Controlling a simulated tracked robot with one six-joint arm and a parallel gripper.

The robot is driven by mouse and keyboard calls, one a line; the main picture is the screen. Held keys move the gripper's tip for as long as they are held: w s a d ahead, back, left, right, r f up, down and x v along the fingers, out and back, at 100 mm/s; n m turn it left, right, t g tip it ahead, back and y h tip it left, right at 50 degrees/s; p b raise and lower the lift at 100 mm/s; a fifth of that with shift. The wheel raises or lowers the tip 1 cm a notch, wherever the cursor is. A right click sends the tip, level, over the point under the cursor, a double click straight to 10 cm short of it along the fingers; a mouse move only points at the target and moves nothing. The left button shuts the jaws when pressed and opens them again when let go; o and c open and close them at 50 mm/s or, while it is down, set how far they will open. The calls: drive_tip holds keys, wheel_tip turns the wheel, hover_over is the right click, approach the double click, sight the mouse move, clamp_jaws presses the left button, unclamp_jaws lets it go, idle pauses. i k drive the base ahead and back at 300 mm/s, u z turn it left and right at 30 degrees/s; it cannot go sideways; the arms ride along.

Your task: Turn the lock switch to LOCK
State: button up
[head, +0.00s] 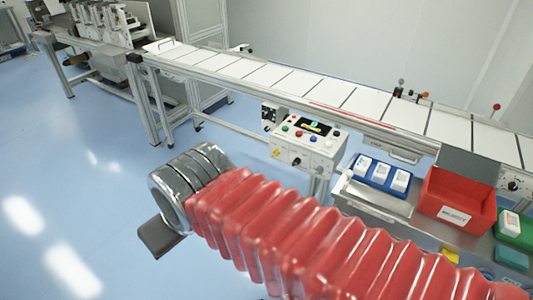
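A white control box (309,146) stands in front of the conveyor, with coloured buttons and a small lit display on its sloped top. A black rotary knob (296,162) is on its front face, beside a yellow label. A similar black knob (513,186) shows on a panel at the far right. The lettering is too small to read, so I cannot tell which knob is the lock switch or its setting. My gripper (162,237) shows only as a dark flat piece beyond my arm's metal rings, left of the box and apart from it. Its fingers are mostly hidden.
The white-panelled conveyor (292,82) runs across the back. A blue tray (361,184) with several white packs, an open red bin (455,211) and a green bin (519,241) stand right of the box. The blue floor (90,160) is clear on the left.

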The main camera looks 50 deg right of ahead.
sight(276, 152)
drive_tip(key=i, duration=0.9)
drive_tip(key=z, duration=0.05)
